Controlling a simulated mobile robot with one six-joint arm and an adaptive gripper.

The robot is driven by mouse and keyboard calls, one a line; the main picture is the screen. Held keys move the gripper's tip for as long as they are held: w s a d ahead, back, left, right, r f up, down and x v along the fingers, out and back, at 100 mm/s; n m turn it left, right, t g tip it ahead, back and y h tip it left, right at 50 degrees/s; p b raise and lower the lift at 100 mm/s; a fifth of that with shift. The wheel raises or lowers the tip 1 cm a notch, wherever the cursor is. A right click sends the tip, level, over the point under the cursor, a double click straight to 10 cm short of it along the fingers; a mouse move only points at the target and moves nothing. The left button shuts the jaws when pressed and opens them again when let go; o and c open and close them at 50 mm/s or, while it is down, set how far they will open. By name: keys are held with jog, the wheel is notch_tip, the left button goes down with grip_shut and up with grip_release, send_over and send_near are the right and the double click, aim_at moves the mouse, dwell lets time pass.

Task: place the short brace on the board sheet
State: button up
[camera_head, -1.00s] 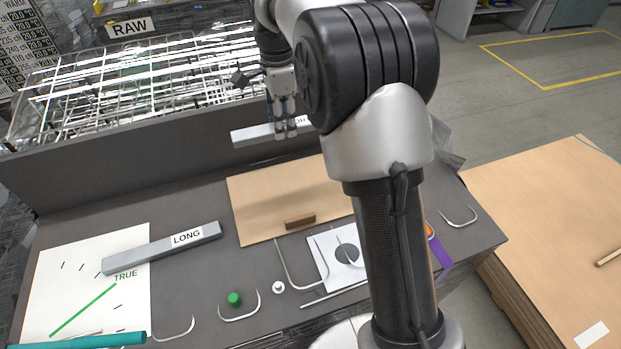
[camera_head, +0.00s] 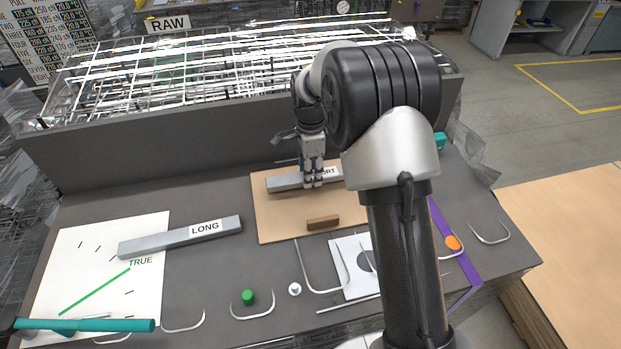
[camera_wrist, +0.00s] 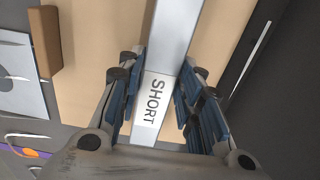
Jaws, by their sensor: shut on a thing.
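The short brace (camera_head: 286,182) is a grey bar with a white label reading SHORT. My gripper (camera_head: 313,183) is shut on it near the label. In the wrist view the brace (camera_wrist: 172,38) runs between the two blue-padded fingers of my gripper (camera_wrist: 160,100). The board sheet (camera_head: 280,228) is a tan rectangle on the dark bench, and the brace is over its far part. I cannot tell whether the brace touches the sheet. The sheet also shows under the brace in the wrist view (camera_wrist: 100,30). My arm hides the brace's right end in the head view.
A small brown block (camera_head: 323,223) lies on the sheet's near part. The long brace (camera_head: 180,237) lies to the left, partly on a white sheet (camera_head: 95,290). A wire rack (camera_head: 120,90) stands behind the bench wall. Bent wires and a green knob (camera_head: 248,297) lie in front.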

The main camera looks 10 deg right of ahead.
jog(key=shift+f, duration=1)
jog(key=shift+f, duration=0.2)
jog(key=o, duration=1.2)
jog(key=shift+o, duration=0.2)
